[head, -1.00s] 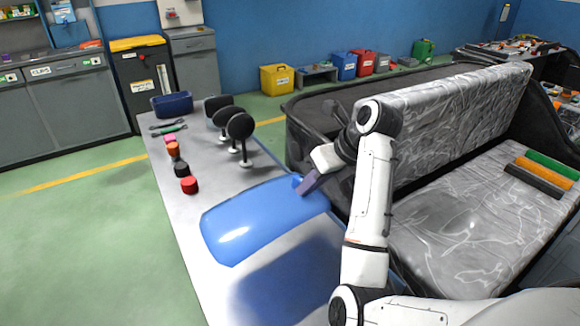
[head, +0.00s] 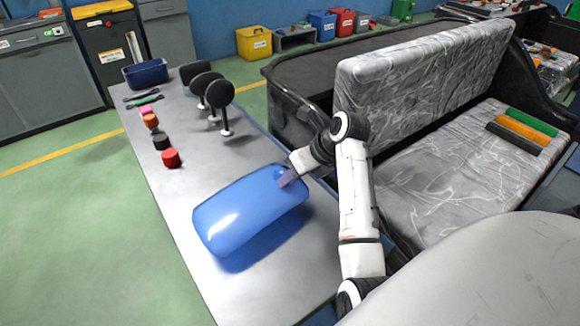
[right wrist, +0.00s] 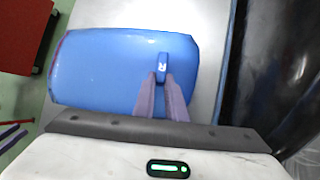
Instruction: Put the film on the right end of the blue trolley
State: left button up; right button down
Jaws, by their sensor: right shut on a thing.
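The film (head: 245,212) is a glossy blue curved sheet over the near part of the trolley's grey top (head: 215,155). A shadow shows under its near edge, so that side looks slightly raised; I cannot tell whether any part touches. My right gripper (head: 286,177) is shut on the film at its far right corner. In the right wrist view the film (right wrist: 110,75) lies below, and the purple fingers (right wrist: 162,84) close on a blue tab marked R. The trolley has a blue side edge. My left gripper is not in view.
Black round-headed stands (head: 219,95), a red cylinder (head: 171,158), a black one (head: 161,140), smaller coloured pieces and a navy bin (head: 145,74) occupy the trolley's far part. The rickshaw's silver seat (head: 450,165) stands to the right. Bare top lies nearer than the film.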

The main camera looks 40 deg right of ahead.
aim_at(289, 189)
jog(key=shift+f, duration=0.45)
jog(key=shift+f, duration=0.25)
jog(key=shift+f, duration=1.05)
jog(key=c, duration=1.7)
grip_release()
jog(key=v, duration=1)
jog(key=shift+s+r, duration=0.1)
